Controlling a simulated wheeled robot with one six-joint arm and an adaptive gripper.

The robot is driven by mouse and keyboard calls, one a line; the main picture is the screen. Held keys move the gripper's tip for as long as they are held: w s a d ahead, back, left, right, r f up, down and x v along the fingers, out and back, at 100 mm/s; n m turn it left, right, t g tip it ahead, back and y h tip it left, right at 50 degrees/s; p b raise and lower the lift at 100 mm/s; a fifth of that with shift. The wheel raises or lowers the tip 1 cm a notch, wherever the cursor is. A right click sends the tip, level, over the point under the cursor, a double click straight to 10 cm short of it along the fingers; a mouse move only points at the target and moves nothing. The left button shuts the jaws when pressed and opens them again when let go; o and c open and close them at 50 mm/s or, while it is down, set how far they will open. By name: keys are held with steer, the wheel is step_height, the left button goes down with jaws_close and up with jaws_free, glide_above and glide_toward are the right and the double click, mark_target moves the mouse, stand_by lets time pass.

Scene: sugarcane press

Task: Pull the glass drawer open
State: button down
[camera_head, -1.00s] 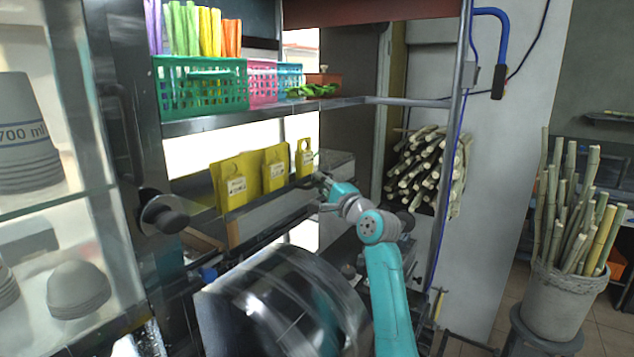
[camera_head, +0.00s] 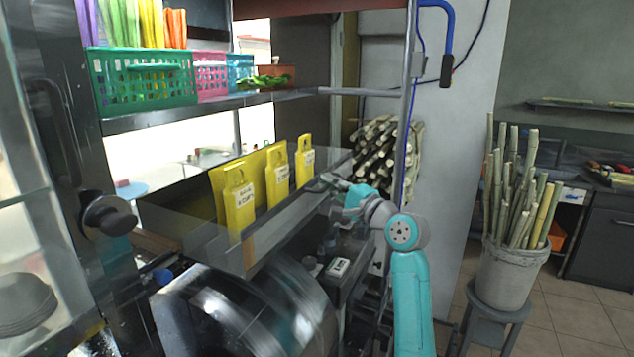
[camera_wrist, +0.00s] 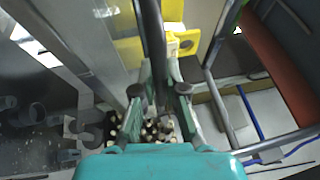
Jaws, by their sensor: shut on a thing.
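The glass drawer (camera_head: 275,232) is a long clear-walled box below the basket shelf, holding yellow packets (camera_head: 240,205) with white labels. It juts out from the shelf frame. My gripper (camera_head: 330,183) is at the drawer's right end in the head view. In the wrist view, a dark bar of the drawer (camera_wrist: 151,40) runs between the fingertips of my gripper (camera_wrist: 159,75), which is shut on it. The exact contact is small and partly hidden by the fingers. The yellow packets also show beyond the fingertips in the wrist view (camera_wrist: 184,40).
A shiny round drum (camera_head: 240,315) stands below the drawer. A metal post (camera_head: 405,130) rises close behind my arm. Green, pink and blue baskets (camera_head: 145,80) stand on the shelf above. A bucket of canes (camera_head: 513,275) stands on a stool at right, with open floor around it.

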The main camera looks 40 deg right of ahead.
steer(key=shift+s+d, duration=0.2)
steer(key=shift+s, duration=0.35)
steer(key=c, duration=1.2)
jaws_free()
steer(key=shift+s, duration=0.1)
steer(key=s+f, duration=0.2)
steer(key=s, duration=0.9)
steer(key=shift+s+a, duration=0.3)
steer(key=shift+s, duration=0.05)
steer(key=shift+f, duration=0.1)
